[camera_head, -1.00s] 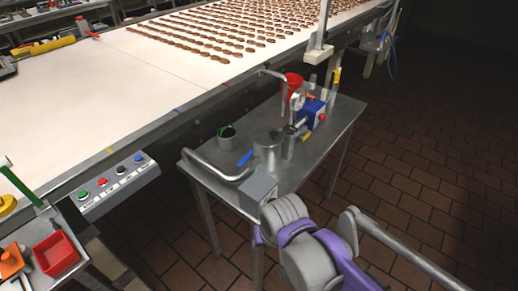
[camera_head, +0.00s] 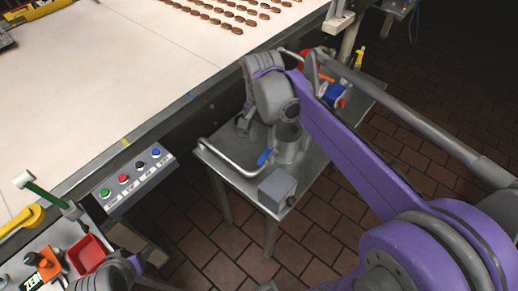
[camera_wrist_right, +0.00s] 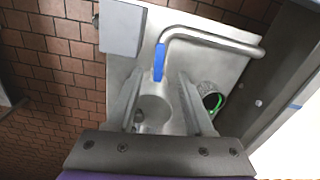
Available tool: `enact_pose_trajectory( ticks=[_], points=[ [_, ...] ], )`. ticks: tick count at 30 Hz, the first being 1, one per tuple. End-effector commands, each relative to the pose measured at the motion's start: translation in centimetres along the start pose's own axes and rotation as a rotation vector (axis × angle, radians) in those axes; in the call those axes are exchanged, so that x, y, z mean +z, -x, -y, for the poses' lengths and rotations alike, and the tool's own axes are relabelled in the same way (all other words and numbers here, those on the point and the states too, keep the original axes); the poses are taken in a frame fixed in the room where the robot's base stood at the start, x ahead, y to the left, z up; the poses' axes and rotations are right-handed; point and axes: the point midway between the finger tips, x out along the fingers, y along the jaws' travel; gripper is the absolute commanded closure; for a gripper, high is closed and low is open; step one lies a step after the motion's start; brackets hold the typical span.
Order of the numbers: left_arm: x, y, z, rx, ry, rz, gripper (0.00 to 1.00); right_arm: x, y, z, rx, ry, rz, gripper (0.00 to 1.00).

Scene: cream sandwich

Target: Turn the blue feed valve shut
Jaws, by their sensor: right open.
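The blue valve handle (camera_head: 264,157) is a short lever on the bent grey pipe (camera_head: 232,163), beside the grey cylindrical pot (camera_head: 289,146) on the small metal table. In the right wrist view the blue handle (camera_wrist_right: 159,62) lies just beyond and between the spread fingertips. My right gripper (camera_wrist_right: 160,76) is open and empty, pointing down at the table. My left gripper's fingers do not show.
A grey box (camera_head: 277,189) stands at the table's front corner, close to the handle. A dark cup with a green rim (camera_wrist_right: 212,102) is near the right finger. The conveyor (camera_head: 150,60) edge and a button panel (camera_head: 134,179) lie to the left. Floor in front is clear.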

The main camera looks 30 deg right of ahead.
Motion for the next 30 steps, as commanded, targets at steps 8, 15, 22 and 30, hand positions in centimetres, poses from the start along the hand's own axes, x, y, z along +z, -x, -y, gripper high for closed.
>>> enact_pose_trajectory(
  ticks=[8,15,22,30],
  points=[
    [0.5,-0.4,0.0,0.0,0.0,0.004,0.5,0.0,-5.5,0.0,0.0,0.002,0.0,0.47],
    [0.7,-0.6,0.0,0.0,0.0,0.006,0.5,0.0,-8.2,0.0,0.0,0.003,0.0,0.47],
    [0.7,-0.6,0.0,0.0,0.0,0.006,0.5,0.0,-8.7,0.0,-0.001,0.003,-0.001,0.47],
    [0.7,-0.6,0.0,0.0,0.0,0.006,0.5,0.0,-8.7,0.0,-0.001,0.003,-0.001,0.73]
  ],
)
